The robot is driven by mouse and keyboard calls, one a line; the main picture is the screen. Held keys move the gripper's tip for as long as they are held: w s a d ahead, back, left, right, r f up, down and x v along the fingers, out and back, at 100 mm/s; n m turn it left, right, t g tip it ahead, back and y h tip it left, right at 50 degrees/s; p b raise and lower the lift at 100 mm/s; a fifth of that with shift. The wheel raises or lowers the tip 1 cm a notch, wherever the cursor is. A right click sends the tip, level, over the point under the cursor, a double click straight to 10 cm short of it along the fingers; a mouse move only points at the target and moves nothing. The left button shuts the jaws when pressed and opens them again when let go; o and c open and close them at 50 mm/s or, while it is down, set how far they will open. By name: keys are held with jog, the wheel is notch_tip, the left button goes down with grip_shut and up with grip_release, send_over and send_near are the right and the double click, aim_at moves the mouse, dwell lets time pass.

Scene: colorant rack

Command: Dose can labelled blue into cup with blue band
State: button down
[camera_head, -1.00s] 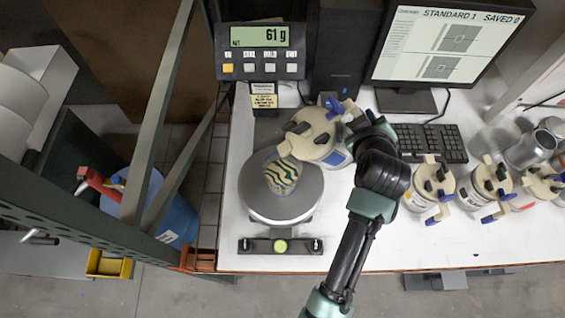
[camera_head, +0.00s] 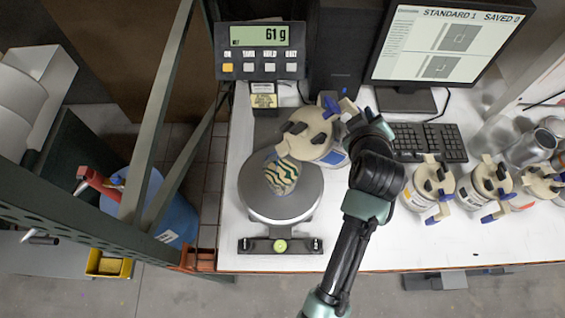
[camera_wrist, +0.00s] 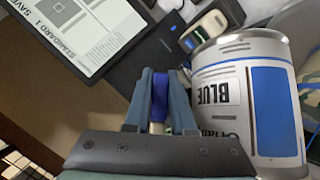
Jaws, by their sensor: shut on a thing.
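The can labelled BLUE (camera_wrist: 250,95) fills the right of the wrist view, with a blue panel on its side. In the head view the can (camera_head: 310,132) has a cream lid and is tilted over the scale. My gripper (camera_wrist: 160,95) is shut on the can's blue handle (camera_wrist: 160,98). The cup (camera_head: 281,174) stands on the round scale pan (camera_head: 282,208), below and left of the can's lid. It shows wavy dark green and cream stripes; I cannot see a blue band on it. The scale display (camera_head: 261,36) reads 61 g.
Several other cream-lidded cans (camera_head: 430,190) stand in a row to the right. A monitor (camera_head: 450,45) and keyboard (camera_head: 430,142) are at the back. A bubble level (camera_head: 280,246) lies before the scale. The front right of the bench is clear.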

jog(key=w+d+f+m+g+y+b, duration=0.1)
jog(key=d+f+m+y+b, duration=0.15)
jog(key=f+b, duration=0.35)
jog(key=w+d+f+m+g+y+b, duration=0.1)
jog(key=d+f+g+y+b, duration=0.15)
jog(key=f+b, duration=0.45)
notch_tip(320, 180, up, 3)
jog(key=t+p, duration=0.1)
jog(key=p, duration=0.4)
jog(key=shift+a+y+p, duration=0.1)
jog(key=shift+y+p, duration=0.2)
jog(key=shift+p, duration=0.05)
jog(key=shift+s, duration=0.15)
dwell(2.1)
